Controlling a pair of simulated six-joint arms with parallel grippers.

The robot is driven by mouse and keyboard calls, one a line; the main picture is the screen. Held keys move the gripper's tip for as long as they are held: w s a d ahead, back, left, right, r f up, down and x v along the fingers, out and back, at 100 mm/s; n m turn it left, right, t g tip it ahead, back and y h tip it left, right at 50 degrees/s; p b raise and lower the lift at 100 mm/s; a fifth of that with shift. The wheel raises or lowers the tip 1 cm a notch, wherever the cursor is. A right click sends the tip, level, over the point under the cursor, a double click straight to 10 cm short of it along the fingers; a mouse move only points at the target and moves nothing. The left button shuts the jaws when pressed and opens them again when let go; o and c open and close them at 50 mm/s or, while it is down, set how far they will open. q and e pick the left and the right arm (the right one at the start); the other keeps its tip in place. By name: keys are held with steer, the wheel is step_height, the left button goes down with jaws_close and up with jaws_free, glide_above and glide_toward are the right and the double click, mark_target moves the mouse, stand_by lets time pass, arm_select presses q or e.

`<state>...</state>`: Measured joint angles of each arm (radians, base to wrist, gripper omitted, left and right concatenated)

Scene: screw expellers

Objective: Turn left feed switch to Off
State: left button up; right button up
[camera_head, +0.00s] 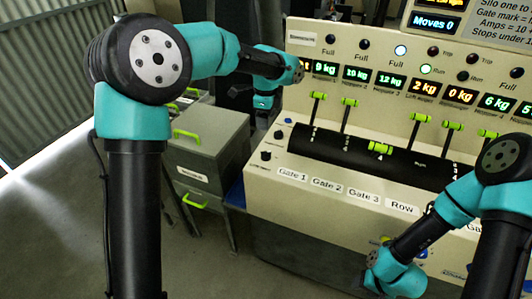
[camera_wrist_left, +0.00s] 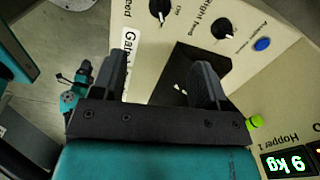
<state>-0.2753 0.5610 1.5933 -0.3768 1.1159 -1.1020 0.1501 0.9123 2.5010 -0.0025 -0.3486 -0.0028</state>
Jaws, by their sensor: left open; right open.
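The left feed switch (camera_head: 265,155) is a small black knob at the left end of the cream console. In the left wrist view it is a black knob with a white pointer (camera_wrist_left: 158,9), cut by the top edge; its label is partly cut off. My left gripper (camera_wrist_left: 160,62) is open and empty. The knob shows beyond its fingertips, apart from them. In the head view the left wrist (camera_head: 264,98) is above and behind the knob, its fingers hard to see. My right gripper (camera_head: 376,283) is low before the console front; its fingers are mostly hidden.
A similar right feed knob (camera_head: 278,134) and a blue button (camera_head: 289,120) stand behind the left feed knob. Green-handled gate levers (camera_head: 318,96) rise from the black curved cover (camera_head: 330,150). A grey drawer cabinet (camera_head: 205,140) stands left of the console.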

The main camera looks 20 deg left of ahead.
mark_target(266, 152)
arm_select(q)
step_height(266, 152, down, 15)
steer(key=shift+f, duration=0.15)
stand_by(0.4)
steer(key=shift+c, duration=0.2)
steer(key=c, duration=0.9)
